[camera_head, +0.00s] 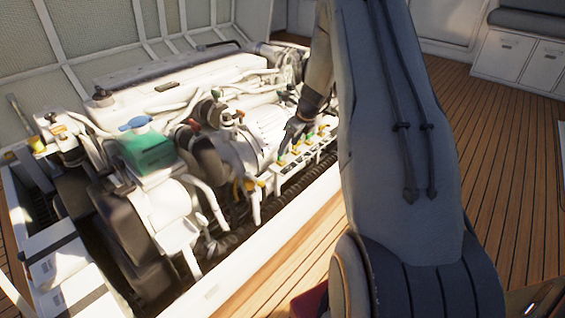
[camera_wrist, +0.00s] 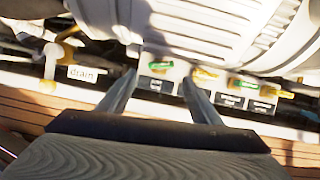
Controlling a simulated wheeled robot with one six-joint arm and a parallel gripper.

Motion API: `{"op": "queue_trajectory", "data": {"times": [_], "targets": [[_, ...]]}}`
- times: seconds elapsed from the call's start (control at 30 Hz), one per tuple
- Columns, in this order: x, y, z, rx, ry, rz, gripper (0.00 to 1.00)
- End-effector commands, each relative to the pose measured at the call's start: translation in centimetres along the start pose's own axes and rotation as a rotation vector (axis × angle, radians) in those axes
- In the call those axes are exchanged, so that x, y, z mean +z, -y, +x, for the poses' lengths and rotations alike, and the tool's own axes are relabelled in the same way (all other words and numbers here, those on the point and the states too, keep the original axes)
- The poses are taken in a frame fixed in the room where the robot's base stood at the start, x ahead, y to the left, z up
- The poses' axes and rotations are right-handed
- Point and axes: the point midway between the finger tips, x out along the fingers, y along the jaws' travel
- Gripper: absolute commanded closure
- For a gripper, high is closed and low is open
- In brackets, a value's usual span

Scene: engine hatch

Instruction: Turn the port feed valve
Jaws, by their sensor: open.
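A row of small valves with green and yellow handles sits on a white manifold (camera_head: 300,158) along the engine's near side. In the wrist view, a green valve handle (camera_wrist: 160,65) with a dark label below it lies between my fingers in the picture. To its right are a yellow handle (camera_wrist: 205,75), another green handle (camera_wrist: 243,84) and another yellow one (camera_wrist: 275,92). Their labels are too blurred to read, so I cannot tell which valve is the port feed. My gripper (camera_wrist: 158,78) is open, its fingertips near the manifold; contact is unclear.
The ribbed engine housing (camera_wrist: 220,30) stands close above the valves. A white hatch edge (camera_head: 270,262) and wooden deck (camera_head: 490,150) border the engine.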

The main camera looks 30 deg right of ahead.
Motion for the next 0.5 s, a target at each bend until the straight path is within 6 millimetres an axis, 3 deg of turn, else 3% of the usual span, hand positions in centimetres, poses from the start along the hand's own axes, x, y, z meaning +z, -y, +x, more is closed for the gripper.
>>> {"op": "queue_trajectory", "data": {"times": [0.27, 0.5], "targets": [[0.0, 0.0, 1.9, -0.002, 0.000, 0.004, 0.41], [0.0, -0.1, 5.6, 0.000, 0.000, 0.004, 0.41]]}}
